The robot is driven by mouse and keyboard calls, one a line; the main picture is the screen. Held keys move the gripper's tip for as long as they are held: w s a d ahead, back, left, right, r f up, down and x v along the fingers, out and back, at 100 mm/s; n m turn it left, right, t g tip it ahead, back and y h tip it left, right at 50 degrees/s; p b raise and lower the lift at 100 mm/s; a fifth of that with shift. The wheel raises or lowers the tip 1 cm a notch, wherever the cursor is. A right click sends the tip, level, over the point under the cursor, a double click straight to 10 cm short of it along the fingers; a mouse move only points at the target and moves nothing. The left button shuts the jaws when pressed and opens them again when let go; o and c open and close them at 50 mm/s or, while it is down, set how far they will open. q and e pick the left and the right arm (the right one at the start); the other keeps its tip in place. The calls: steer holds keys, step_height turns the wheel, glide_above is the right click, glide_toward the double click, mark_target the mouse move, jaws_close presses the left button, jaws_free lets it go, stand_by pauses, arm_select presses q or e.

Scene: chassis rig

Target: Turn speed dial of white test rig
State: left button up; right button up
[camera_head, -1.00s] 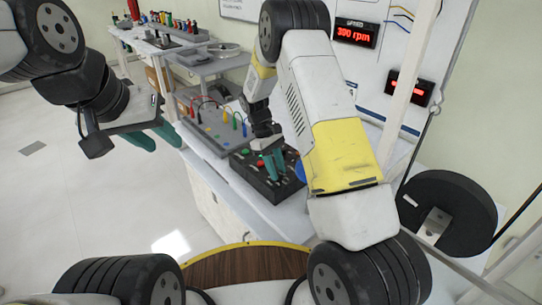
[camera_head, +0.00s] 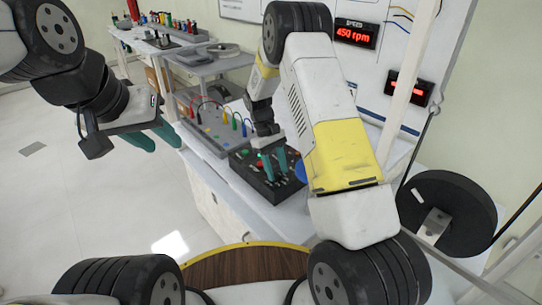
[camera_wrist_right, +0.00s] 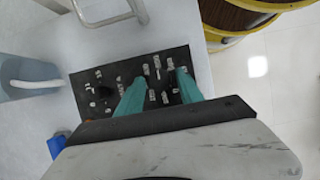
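The white test rig (camera_head: 394,55) stands at the right in the head view, with a red-lit speed display (camera_head: 355,33) reading 450 rpm. A black control box (camera_head: 262,185) with small knobs and buttons lies on the white bench; its labelled panel (camera_wrist_right: 100,88) fills the middle of the right wrist view. My right gripper (camera_head: 275,172) points down at this panel, its teal fingers apart. The wrist view shows labels between the fingers (camera_wrist_right: 160,77); I cannot make out the speed dial there. My left gripper (camera_head: 155,140) hangs empty at the left, fingers apart.
A grey board (camera_head: 215,128) with coloured plugs and cables sits behind the control box. A black flywheel (camera_head: 470,200) stands at the right. A blue object (camera_wrist_right: 57,145) lies beside the panel. Open floor is at the left.

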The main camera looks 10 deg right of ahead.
stand_by(0.3)
steer(key=v, duration=0.7)
steer(key=shift+w+a+r, duration=0.15)
steer(key=shift+r, duration=0.2)
